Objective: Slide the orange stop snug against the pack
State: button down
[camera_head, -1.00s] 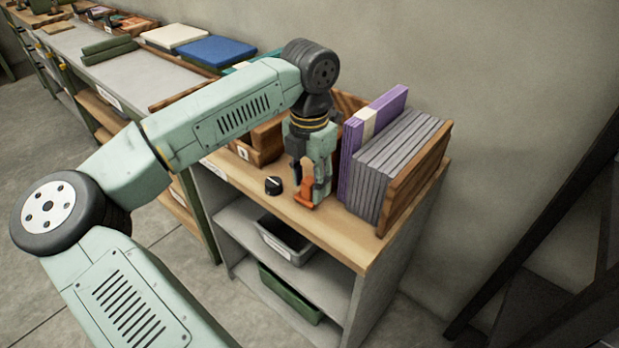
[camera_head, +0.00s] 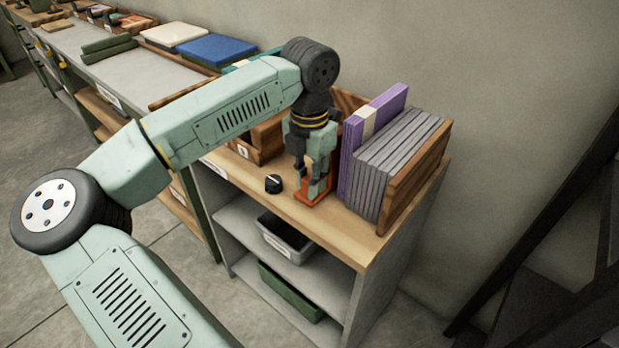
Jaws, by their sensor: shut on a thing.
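The orange stop (camera_head: 313,196) sits on the wooden top of the shelf unit, mostly hidden behind my fingers. My gripper (camera_head: 310,192) points down and is shut on the orange stop. The pack (camera_head: 388,160) is a row of upright grey slabs with purple and cream ones at its left, standing against a brown wooden end board (camera_head: 415,185) on the right. The stop is just left of the purple face of the pack. A small gap seems to show between them at the front, but my gripper hides part of it, so contact is unclear.
A small black knob (camera_head: 273,184) stands on the wooden top (camera_head: 345,230) left of my gripper. A wooden box (camera_head: 262,143) is behind it. Grey (camera_head: 285,238) and green (camera_head: 290,291) bins sit on the shelves below. The wall is behind the pack.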

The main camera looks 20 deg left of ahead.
dwell(0.3)
jog(key=shift+s+d+f+b, duration=0.1)
jog(key=shift+s+d+b, duration=0.1)
jog(key=shift+d+b, duration=0.3)
jog(key=shift+s+d+f+b, duration=0.1)
jog(key=shift+s+d+b, duration=0.05)
jog(key=shift+d+b, duration=0.3)
jog(key=shift+d+r, duration=0.15)
jog(key=shift+r, duration=0.05)
jog(key=c, duration=1.4)
grip_release()
jog(key=shift+r, duration=0.15)
notch_tip(320, 180, up, 12)
jog(key=shift+s+f, duration=0.1)
jog(key=shift+f, duration=0.1)
